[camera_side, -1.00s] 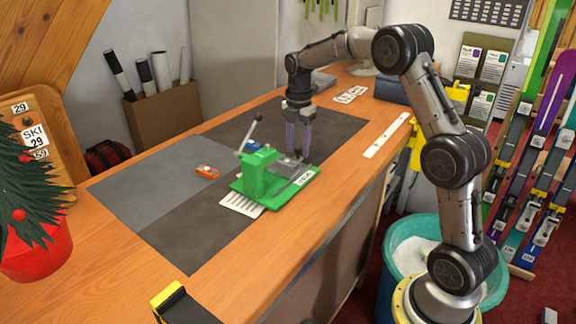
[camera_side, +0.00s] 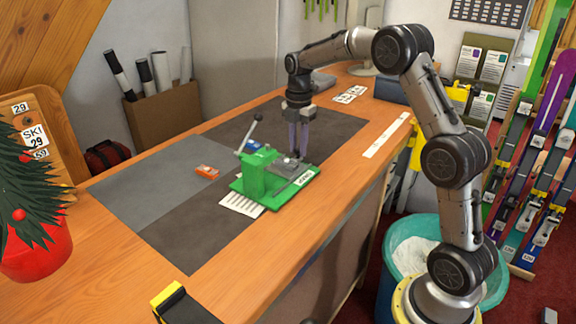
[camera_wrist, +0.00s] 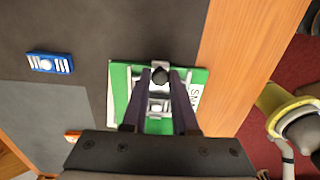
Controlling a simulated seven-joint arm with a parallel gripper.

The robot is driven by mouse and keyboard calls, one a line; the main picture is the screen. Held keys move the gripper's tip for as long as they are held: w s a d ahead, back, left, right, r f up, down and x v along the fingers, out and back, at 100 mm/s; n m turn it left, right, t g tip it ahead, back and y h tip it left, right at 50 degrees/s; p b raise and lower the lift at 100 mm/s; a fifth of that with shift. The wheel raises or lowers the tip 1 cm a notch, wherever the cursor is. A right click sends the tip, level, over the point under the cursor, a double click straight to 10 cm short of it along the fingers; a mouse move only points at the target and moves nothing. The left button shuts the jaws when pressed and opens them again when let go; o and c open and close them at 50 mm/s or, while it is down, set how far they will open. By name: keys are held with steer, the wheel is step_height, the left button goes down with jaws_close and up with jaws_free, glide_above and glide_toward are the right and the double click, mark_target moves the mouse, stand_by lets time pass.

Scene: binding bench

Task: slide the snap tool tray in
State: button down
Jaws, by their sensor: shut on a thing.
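The snap tool (camera_side: 258,177) is a green press with a raised grey lever, standing on a green base on the dark mat. Its tray (camera_side: 287,168) is a small grey metal slide on the base, right of the green body. My gripper (camera_side: 298,154) points straight down over the tray's far end, with long dark purple fingers. In the wrist view my gripper (camera_wrist: 160,76) is shut on the small dark knob of the tray (camera_wrist: 158,104). The fingers hide part of the tray, and how far in it sits is hard to tell.
A blue piece (camera_wrist: 50,62) and an orange one (camera_side: 207,171) lie on the mat. A striped paper (camera_side: 241,205) lies under the tool's near edge. A white strip (camera_side: 386,135) lies near the bench edge. The grey mat (camera_side: 150,195) at left is mostly clear.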

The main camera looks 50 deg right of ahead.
mark_target(287, 160)
steer(key=shift+a, duration=2.55)
steer(key=c, duration=1)
jaws_free()
steer(key=shift+o, duration=0.2)
steer(key=shift+r, duration=0.1)
step_height(287, 160, up, 10)
